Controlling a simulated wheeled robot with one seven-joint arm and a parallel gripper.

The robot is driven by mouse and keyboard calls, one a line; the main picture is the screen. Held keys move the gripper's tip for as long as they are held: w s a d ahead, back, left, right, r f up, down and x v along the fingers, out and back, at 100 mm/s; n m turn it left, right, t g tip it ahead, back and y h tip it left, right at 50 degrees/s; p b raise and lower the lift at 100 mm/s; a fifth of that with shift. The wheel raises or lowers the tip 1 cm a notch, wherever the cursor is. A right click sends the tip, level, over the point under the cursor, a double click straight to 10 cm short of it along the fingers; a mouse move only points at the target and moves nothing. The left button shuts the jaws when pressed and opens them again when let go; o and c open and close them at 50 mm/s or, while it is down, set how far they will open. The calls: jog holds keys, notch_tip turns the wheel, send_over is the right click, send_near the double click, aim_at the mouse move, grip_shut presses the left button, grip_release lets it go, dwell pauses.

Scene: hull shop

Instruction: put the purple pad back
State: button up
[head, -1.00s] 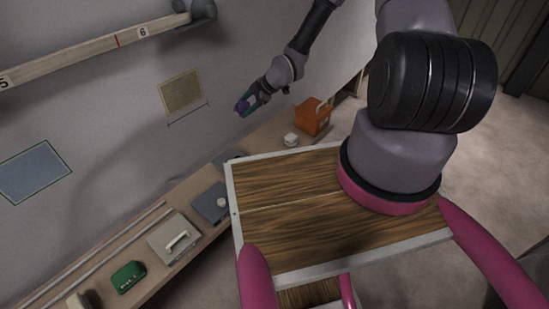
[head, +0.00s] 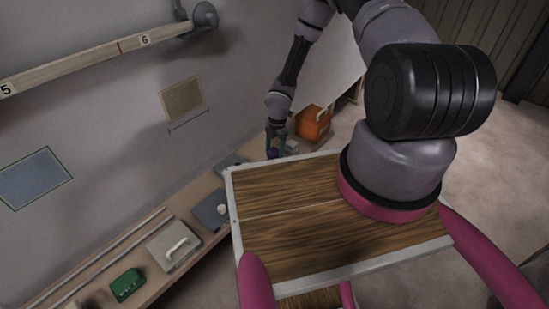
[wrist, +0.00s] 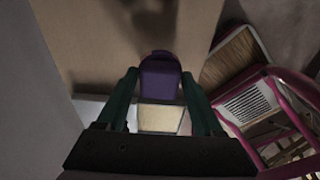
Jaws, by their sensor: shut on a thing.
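The purple pad (wrist: 160,77) is between the green fingers of my gripper (wrist: 160,86) in the wrist view, with a pale cream block-like face (wrist: 159,118) showing nearer the wrist; I cannot tell whether that is part of the pad. In the head view my gripper (head: 276,146) points down over the far part of the bench, just left of the orange box. Only a small bit of purple shows at its tips there. I cannot tell whether the pad touches the bench.
The bench (head: 145,285) along the wall carries a green box (head: 127,285), a grey case with a white handle (head: 173,245), a blue-grey plate with a knob (head: 209,211) and an orange box (head: 313,122). A tan panel (head: 181,99) and blue rectangle (head: 35,179) mark the wall.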

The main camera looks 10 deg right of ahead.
aim_at(275, 156)
notch_tip(275, 156, down, 4)
jog(key=shift+r, duration=0.25)
jog(key=o, duration=1.3)
jog(key=shift+c, duration=0.2)
jog(key=r, duration=0.8)
jog(key=d+r, duration=0.1)
jog(key=r, duration=0.3)
jog(key=shift+w+d, duration=0.1)
jog(key=shift+w, duration=0.3)
